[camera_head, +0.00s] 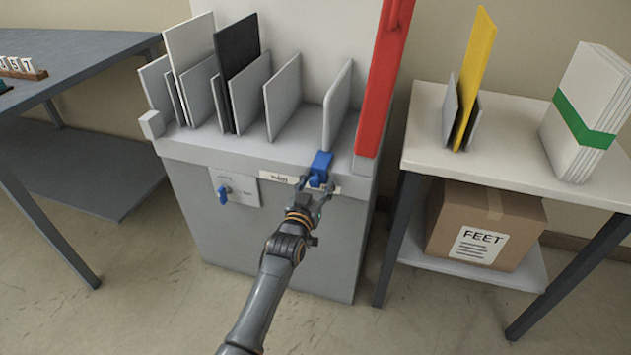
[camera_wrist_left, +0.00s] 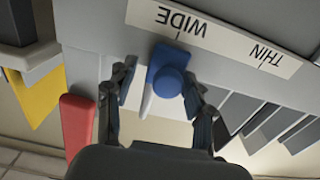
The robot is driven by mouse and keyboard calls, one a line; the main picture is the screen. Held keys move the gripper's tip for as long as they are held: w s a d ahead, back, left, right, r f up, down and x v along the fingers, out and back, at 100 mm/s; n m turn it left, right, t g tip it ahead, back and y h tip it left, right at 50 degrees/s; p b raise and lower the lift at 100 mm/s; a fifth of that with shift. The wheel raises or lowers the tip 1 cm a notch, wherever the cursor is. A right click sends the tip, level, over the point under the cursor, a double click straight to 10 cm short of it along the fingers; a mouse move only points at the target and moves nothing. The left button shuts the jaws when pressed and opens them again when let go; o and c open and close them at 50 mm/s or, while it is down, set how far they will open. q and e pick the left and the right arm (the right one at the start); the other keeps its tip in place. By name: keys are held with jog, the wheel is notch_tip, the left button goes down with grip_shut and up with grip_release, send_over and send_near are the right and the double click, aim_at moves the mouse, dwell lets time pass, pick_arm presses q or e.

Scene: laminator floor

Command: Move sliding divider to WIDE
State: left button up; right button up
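The sliding divider (camera_head: 337,105) is an upright light grey plate on the grey machine, near its right end beside the red panel. Its blue knob (camera_head: 320,168) sits at the front edge, near the right end of the label strip. In the left wrist view, upside down, the blue knob (camera_wrist_left: 168,82) is by the word WIDE (camera_wrist_left: 180,22), close to its tick mark. THIN (camera_wrist_left: 265,55) is farther right. My left gripper (camera_wrist_left: 158,88) has its fingers apart on either side of the knob, with a visible gap on at least one side. My right gripper is out of view.
Several upright plates (camera_head: 235,75) stand left of the divider. A red panel (camera_head: 384,80) rises close to its right. A small blue switch (camera_head: 224,194) is on the machine's front. A white-topped table (camera_head: 510,150) stands right, a grey table (camera_head: 75,50) left.

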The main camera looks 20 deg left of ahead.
pick_arm(q)
jog(key=shift+a, duration=0.15)
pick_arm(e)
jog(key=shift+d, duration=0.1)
pick_arm(q)
jog(key=shift+s, duration=0.25)
jog(key=s, duration=1.1)
jog(key=shift+s+a, duration=0.15)
jog(key=shift+s, duration=0.15)
